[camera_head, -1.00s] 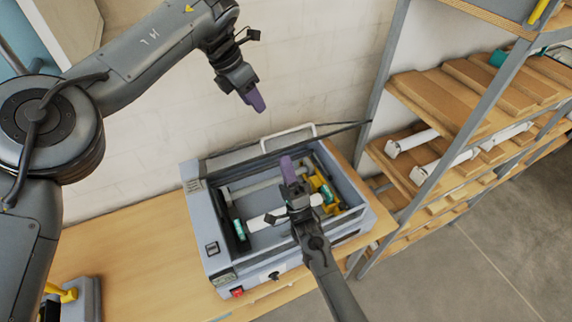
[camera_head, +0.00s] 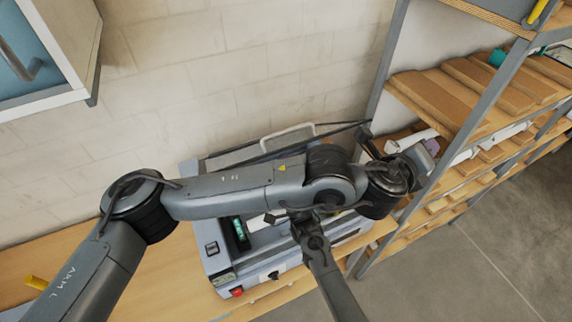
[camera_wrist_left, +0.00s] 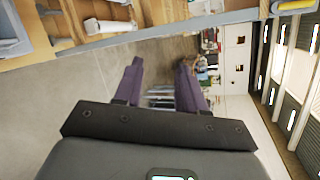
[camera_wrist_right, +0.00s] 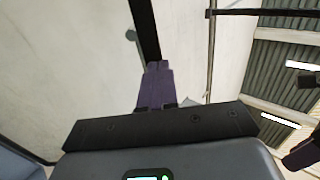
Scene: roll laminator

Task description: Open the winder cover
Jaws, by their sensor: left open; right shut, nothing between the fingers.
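The laminator (camera_head: 212,262) stands on the wooden bench, largely hidden behind my left arm. Its winder cover appears raised at the back, with a dark frame edge (camera_head: 340,127) and a pale handle (camera_head: 288,133) against the wall. My right gripper is mostly hidden by the left arm in the head view. In the right wrist view its purple fingers (camera_wrist_right: 157,72) are shut and empty, close to a dark bar (camera_wrist_right: 144,28); contact is unclear. My left gripper (camera_head: 430,152) is beside the shelf, right of the laminator; its fingers (camera_wrist_left: 160,75) are open and empty.
The metal-framed shelf (camera_head: 462,100) with wooden boards and pale rolls stands close to my left gripper. A wall cabinet (camera_head: 45,55) hangs at upper left.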

